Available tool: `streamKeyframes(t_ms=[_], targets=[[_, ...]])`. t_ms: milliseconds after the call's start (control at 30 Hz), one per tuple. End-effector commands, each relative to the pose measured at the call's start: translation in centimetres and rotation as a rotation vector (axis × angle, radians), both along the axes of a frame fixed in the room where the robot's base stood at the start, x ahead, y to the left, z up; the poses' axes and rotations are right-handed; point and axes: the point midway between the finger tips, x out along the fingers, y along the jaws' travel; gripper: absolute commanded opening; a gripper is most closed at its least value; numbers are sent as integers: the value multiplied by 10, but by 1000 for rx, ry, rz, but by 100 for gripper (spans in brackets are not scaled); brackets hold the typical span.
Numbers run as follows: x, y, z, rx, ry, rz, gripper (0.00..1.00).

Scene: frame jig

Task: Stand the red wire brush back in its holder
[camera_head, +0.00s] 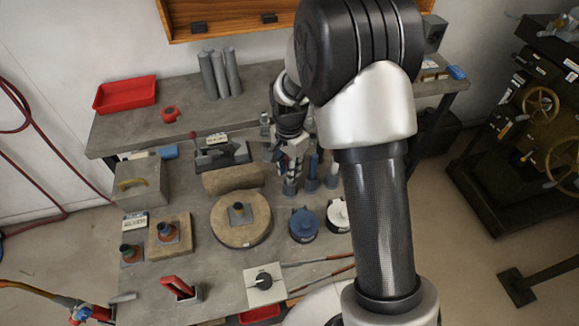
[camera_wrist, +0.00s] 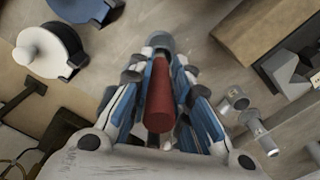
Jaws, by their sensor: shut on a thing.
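In the wrist view, the red wire brush (camera_wrist: 160,100) shows as a red rounded handle lying lengthwise between the fingers of my gripper (camera_wrist: 162,75). The gripper is shut on it. The brush's bristle end is hidden. A grey round cup (camera_wrist: 160,41), perhaps the holder, sits just beyond the fingertips, in line with the brush. I cannot tell whether the brush is inside it. In the head view, my gripper (camera_head: 292,165) points down over the bench, just above a grey cup (camera_head: 290,188). The red of the brush is not clear there.
A blue lidded pot (camera_head: 304,225) and a white one (camera_head: 338,214) stand in front. A round wooden board (camera_head: 240,237) and a brown block (camera_head: 233,180) lie left. My arm hides the bench's right part.

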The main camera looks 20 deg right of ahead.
Motion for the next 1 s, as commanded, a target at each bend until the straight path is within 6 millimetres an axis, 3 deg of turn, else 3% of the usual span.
streamKeyframes(t_ms=[367,400,700,1000], targets=[[0,0,-7,0,0,0,0],[0,0,-7,0,0,0,21],[0,0,-7,0,0,0,41],[0,0,-6,0,0,0,42]])
